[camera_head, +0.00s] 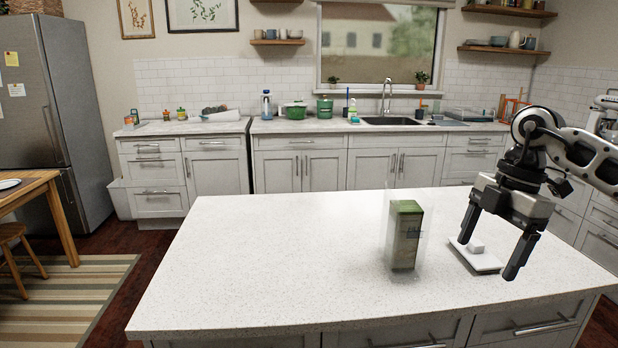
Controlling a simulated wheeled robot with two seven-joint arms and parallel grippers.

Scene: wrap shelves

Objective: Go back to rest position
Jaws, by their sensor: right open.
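My right gripper (488,258) is above the right part of the white island countertop (280,250). It points down and its two dark fingers are spread apart with nothing held between them. Behind and between the fingers, a small white block (476,246) rests on a flat white plate or tray (484,262) on the counter. To the left of the gripper, a green box (405,240) stands upright on the counter, with a clear see-through wrap or case around it. My left gripper is not in view.
The left and middle of the island are clear. A wooden table (30,190) and stool stand at the left, by the grey fridge (55,110). The back counter holds a green pot (296,111), bottles and a sink (390,121). Wall shelves hang at upper right.

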